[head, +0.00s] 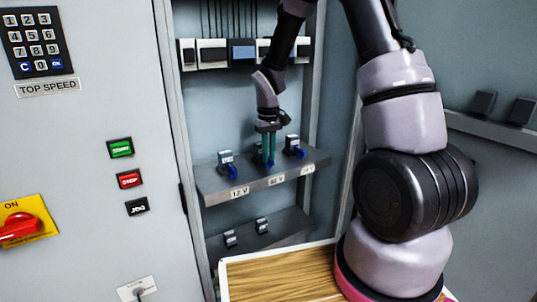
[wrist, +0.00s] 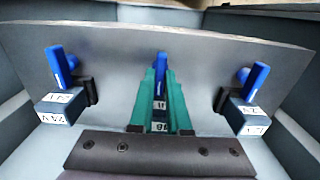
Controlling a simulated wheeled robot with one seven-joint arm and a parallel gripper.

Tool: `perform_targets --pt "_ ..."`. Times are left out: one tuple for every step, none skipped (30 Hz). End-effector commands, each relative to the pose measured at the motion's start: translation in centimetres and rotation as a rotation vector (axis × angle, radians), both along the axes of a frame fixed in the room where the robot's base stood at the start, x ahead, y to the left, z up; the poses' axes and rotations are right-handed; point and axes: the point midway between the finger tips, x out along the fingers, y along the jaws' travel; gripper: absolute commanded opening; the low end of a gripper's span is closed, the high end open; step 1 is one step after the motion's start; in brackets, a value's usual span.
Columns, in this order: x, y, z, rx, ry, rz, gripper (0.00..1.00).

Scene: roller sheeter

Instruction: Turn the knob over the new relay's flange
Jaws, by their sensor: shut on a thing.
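The upper shelf (head: 225,186) in the cabinet carries three small relays in a row, each with a blue knob. The middle blue knob (wrist: 160,64) stands between the tips of my green fingers (wrist: 161,80) in the wrist view, and my gripper is shut on it. The middle relay's label (wrist: 160,104) shows between the fingers; most of its body is hidden. In the head view my gripper (head: 265,150) points down at the middle place. The left relay (wrist: 60,106) and right relay (wrist: 245,117) in the wrist view sit apart from my fingers, with blue knobs on their far side.
Two more small relays (head: 231,238) sit on a lower shelf (head: 283,225). A row of modules (head: 242,52) runs along the cabinet's back above. A control panel (head: 95,120) with keypad, buttons and red switch stands left. A wooden surface (head: 285,277) lies below.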

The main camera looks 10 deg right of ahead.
Motion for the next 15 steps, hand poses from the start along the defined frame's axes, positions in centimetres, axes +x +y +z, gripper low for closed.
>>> perform_targets --pt "0.11 -0.03 0.1 0.0 -0.003 -0.006 0.0" --pt "0.11 -0.03 0.1 0.0 -0.003 -0.008 0.0" --pt "0.11 -0.03 0.1 0.0 -0.003 -0.009 0.0" --pt "0.11 -0.03 0.1 0.0 -0.003 -0.01 0.0" --pt "0.11 -0.03 0.1 0.0 -0.003 -0.011 0.0" --pt "0.11 -0.03 0.1 0.0 -0.003 -0.011 0.0" --pt "0.11 -0.03 0.1 0.0 -0.003 -0.011 0.0" --pt "0.11 -0.03 0.1 0.0 -0.003 -0.011 0.0" --pt "0.11 -0.03 0.1 0.0 -0.003 -0.01 0.0" --pt "0.11 -0.03 0.1 0.0 -0.003 -0.01 0.0" --pt "0.11 -0.03 0.1 0.0 -0.003 -0.01 0.0" --pt "0.11 -0.03 0.1 0.0 -0.003 -0.01 0.0" --pt "0.11 -0.03 0.1 0.0 -0.003 -0.01 0.0" --pt "0.11 -0.03 0.1 0.0 -0.003 -0.01 0.26" --pt "0.11 -0.02 0.1 0.001 -0.003 -0.01 0.28"
